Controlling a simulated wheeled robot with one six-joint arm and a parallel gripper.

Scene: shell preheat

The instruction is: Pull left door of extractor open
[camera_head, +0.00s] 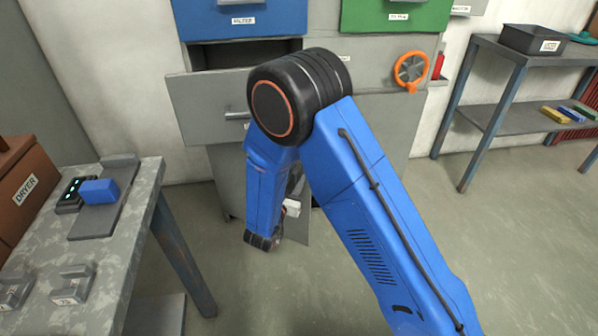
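A grey cabinet (375,78), which I take to be the extractor, stands against the back wall behind my arm. No label naming it is readable. Low on it, a grey panel edge (303,228) shows just right of my forearm and reaches down near the floor. It may be the left door standing out from the cabinet, but my arm hides most of it. My gripper is mostly hidden behind my blue forearm. A small white part (291,208) shows near that panel. I cannot tell whether my fingers touch a handle.
A grey drawer (205,112) with a bar handle sticks out above the lower doors. Blue (220,20) and green (395,14) fronts sit higher. An orange handwheel (410,72) is at right. A workbench (95,252) stands left, a shelf table (520,122) right. Floor at right is clear.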

